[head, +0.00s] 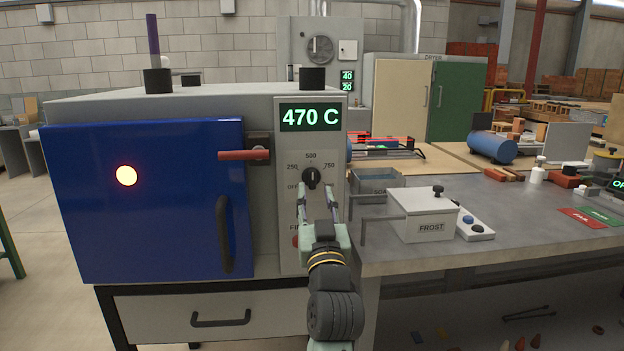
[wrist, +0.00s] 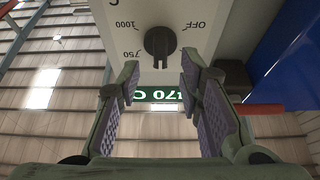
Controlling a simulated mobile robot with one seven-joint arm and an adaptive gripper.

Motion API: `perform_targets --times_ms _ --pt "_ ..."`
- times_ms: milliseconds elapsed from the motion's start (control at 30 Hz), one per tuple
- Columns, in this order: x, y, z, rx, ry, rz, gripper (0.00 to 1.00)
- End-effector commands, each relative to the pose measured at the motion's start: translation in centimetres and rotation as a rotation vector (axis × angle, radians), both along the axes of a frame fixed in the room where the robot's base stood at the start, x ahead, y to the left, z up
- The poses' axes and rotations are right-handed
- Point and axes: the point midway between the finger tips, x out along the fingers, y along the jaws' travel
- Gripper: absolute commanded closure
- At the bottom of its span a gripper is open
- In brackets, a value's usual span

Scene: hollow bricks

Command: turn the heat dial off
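The heat dial (head: 311,178) is a black round knob on the light grey control panel (head: 288,242) of a kiln. Its scale shows OFF, 250, 500 and 750, and the knob's ridge points up, near 500. In the wrist view the dial (wrist: 158,44) appears upside down, between the 1000 and OFF labels. My gripper (head: 317,190) is in front of the panel at the dial. In the wrist view my gripper (wrist: 160,80) is open and empty, its fingers apart, with the dial in line with the gap just beyond the tips.
A green display (head: 310,117) above the dial reads 470 C. The blue kiln door (head: 150,210) with a glowing peephole (head: 126,175), red handle (head: 244,155) and dark pull (head: 223,235) is on the left. A white FROST box (head: 421,213) stands on the bench at right.

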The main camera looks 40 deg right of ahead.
Motion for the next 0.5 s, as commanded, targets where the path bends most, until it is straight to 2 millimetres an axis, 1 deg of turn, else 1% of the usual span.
perform_targets --times_ms 33,200,333,500 --pt "0.8 -0.4 0.7 0.001 0.001 0.001 0.67" --pt "2.6 -1.5 1.4 0.000 0.001 0.001 0.67" --pt "3.2 -1.9 1.6 0.001 0.001 0.000 0.67" --pt "3.4 -2.0 1.6 0.000 0.000 0.000 0.67"
